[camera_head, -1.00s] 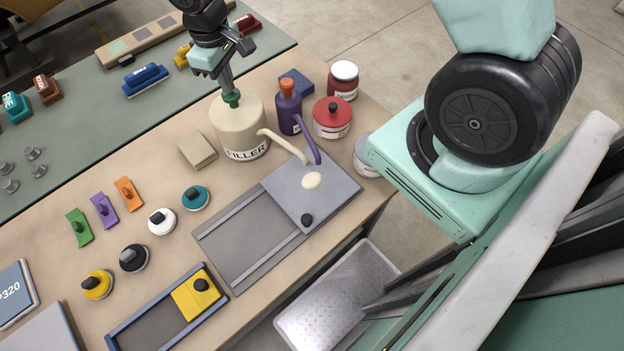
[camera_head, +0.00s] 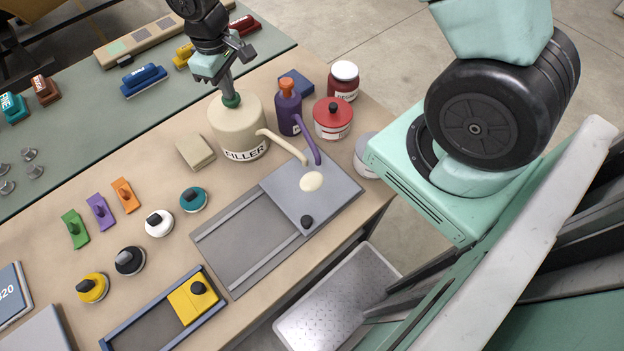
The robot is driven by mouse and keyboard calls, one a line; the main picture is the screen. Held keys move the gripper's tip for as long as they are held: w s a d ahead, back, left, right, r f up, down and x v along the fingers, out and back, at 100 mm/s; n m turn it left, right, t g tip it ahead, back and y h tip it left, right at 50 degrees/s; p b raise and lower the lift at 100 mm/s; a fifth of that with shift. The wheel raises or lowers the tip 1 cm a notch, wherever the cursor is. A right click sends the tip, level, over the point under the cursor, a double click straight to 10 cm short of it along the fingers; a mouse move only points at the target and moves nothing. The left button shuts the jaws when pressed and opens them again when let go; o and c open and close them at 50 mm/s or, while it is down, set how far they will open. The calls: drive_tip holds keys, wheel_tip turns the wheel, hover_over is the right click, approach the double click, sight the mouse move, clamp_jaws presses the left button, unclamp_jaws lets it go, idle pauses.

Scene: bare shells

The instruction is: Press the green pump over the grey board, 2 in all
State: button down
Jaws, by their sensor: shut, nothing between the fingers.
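The cream FILLER bottle (camera_head: 238,130) stands on the bench with a green pump top (camera_head: 231,101) and a long cream spout (camera_head: 285,144) that reaches over the grey board (camera_head: 335,185). The square grey board lies at the right end of a railed grey bed, and a cream blob (camera_head: 311,181) rests on it below the spout tip. My gripper (camera_head: 227,88) is shut, pointing down directly over the green pump. Its fingertips appear to meet the pump top; exact contact is hard to tell.
A purple bottle (camera_head: 288,110) with its own spout stands close right of the filler bottle, with a red-lidded jar (camera_head: 333,118) beyond. A tan block (camera_head: 195,152) lies to the left. Several knobbed tools and a blue-framed tray (camera_head: 150,335) are at the lower left.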

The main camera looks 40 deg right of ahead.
drive_tip(key=shift+r+p, duration=1.05)
drive_tip(key=shift+r, duration=0.4)
wheel_tip(320, 180, up, 6)
drive_tip(key=p, duration=0.4)
drive_tip(key=shift+p, duration=0.3)
drive_tip(key=s+a+n+b, duration=0.1)
drive_tip(key=s+a+b, duration=0.2)
drive_tip(key=s+b, duration=0.4)
drive_tip(key=s+a+b, duration=0.3)
drive_tip(key=s+b, duration=0.5)
drive_tip(key=s, duration=1.1)
drive_tip(key=shift+a+f+n+y, duration=0.15)
drive_tip(key=shift+f+n+y, duration=0.15)
drive_tip(key=shift+n, duration=0.1)
